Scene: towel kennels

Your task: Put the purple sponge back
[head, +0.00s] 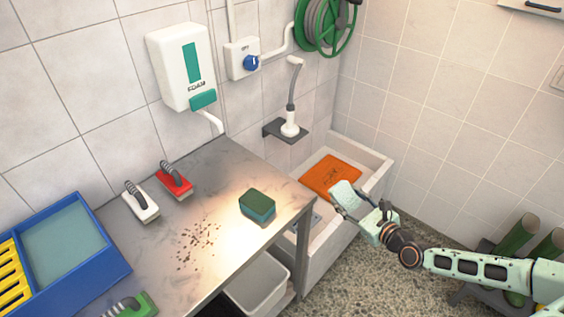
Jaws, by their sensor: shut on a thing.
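I see no purple sponge in the head view. My gripper (345,198) is over the near part of the pale trough (375,177), past the right end of the steel table. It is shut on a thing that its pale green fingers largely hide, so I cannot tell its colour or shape. An orange slab (331,175) with dark lettering lies in the trough just beyond the fingers. I cannot tell whether they touch. A green sponge (257,206) with a darker side lies on the table (215,205), apart from my gripper.
A red brush (174,183), a white brush (140,203) and a green brush (132,306) lie on the table. A blue tray (95,240) with a yellow rack is at left. Dark specks lie mid-table. A foam dispenser (180,70) and a shower head (290,125) are on the wall.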

